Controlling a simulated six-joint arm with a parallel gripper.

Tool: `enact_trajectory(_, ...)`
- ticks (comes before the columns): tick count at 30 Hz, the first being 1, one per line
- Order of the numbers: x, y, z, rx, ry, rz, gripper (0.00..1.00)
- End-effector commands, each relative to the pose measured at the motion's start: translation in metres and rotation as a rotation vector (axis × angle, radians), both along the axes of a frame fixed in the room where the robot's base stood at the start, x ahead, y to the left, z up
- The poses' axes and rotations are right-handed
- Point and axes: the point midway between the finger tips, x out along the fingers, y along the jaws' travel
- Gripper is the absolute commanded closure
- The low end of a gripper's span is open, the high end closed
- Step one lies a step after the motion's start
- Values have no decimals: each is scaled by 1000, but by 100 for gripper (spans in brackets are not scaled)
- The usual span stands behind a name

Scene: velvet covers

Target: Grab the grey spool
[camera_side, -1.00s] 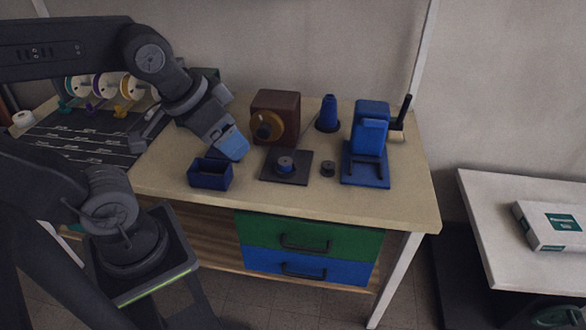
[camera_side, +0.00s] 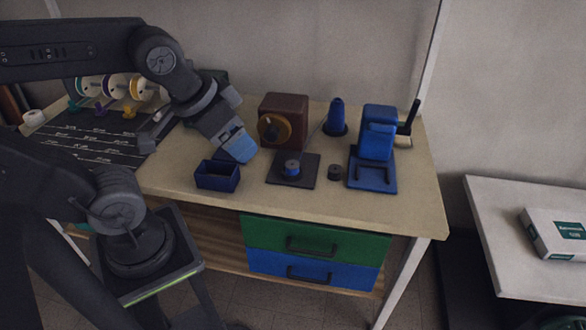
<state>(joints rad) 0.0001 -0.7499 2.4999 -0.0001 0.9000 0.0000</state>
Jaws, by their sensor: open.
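A small dark grey spool (camera_side: 335,172) stands on the wooden table, between a black square plate (camera_side: 306,178) and a blue stand. A second spool (camera_side: 292,168), blue with a dark grey top, sits upright on the plate. I cannot tell for sure which one is the grey spool. My gripper (camera_side: 238,148), with blue fingertips, is tilted downward above the table, left of both spools and behind a dark blue open bin (camera_side: 217,176). It is open and apart from both spools. The gap between its fingers is hard to see.
A brown box with an orange-brown wheel (camera_side: 283,122) stands behind the plate. A blue cone (camera_side: 336,118) and the blue stand (camera_side: 375,150) are at the right. A dark mat (camera_side: 85,140) with coloured reels behind it lies left. The front right tabletop is clear.

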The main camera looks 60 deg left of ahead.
Motion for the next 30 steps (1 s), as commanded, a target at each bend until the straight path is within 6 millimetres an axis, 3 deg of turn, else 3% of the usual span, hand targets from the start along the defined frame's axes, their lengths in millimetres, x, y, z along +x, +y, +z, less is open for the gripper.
enact_trajectory(8,1,0,0,2,1,-2,26)
enact_trajectory(13,20,7,3,56,44,-81,26)
enact_trajectory(22,111,50,-13,241,231,-492,26)
enact_trajectory(30,187,110,-70,311,371,-918,26)
